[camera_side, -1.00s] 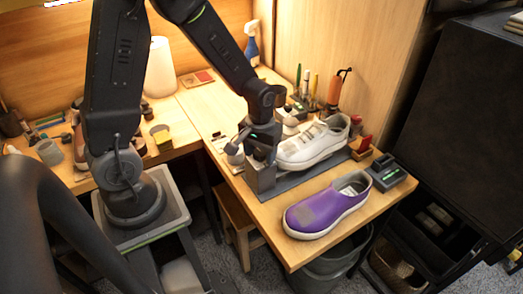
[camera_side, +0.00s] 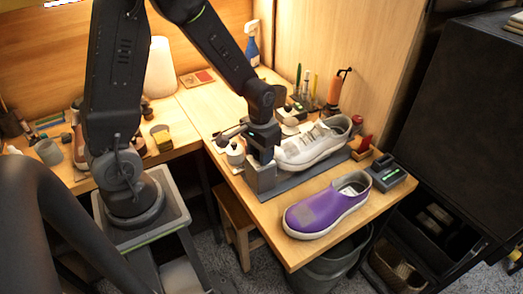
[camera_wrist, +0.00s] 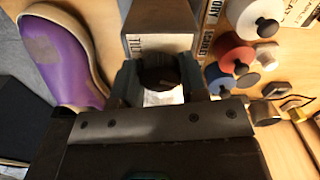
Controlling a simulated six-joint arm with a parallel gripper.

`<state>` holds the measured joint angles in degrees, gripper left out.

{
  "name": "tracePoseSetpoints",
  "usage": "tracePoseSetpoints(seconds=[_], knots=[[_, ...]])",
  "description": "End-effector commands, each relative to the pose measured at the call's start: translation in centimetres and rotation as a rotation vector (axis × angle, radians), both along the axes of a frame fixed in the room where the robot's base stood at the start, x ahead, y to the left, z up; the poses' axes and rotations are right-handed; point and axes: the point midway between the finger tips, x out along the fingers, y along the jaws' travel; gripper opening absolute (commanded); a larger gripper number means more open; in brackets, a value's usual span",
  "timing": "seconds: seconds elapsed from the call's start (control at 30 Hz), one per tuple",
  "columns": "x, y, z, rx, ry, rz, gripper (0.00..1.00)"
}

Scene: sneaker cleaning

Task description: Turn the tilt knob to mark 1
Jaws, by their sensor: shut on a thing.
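The tilt knob (camera_wrist: 158,78) is a dark round knob with a pale line on it. It sits below a grey block with a partly readable "TILT" label (camera_wrist: 128,44) in the wrist view. My gripper (camera_wrist: 158,86) is shut on the knob, one finger on each side. In the side view my gripper (camera_side: 262,150) points down at the grey block (camera_side: 262,178) at the left end of the shoe stand, and it hides the knob there. The mark numbers cannot be read. The white sneaker (camera_side: 314,146) lies on the stand, right of my gripper.
A purple shoe (camera_side: 326,207) lies at the table's front edge; it also shows in the wrist view (camera_wrist: 62,50). Round-lidded pots (camera_wrist: 230,53) stand close to the right of my gripper. A small device (camera_side: 387,172) with a green display sits at the right.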

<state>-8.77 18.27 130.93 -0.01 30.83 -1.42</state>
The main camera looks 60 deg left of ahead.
Motion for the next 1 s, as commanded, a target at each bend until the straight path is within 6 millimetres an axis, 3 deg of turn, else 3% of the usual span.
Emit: tracePoseSetpoints(seconds=[0.27,0.6,1.0], knots=[[0.04,0.01,0.06,0.0,-0.001,-0.014,0.19],[0.05,0.0,0.08,0.0,-0.002,-0.331,0.19],[0.07,0.0,0.09,0.0,-0.002,-0.406,0.19]])
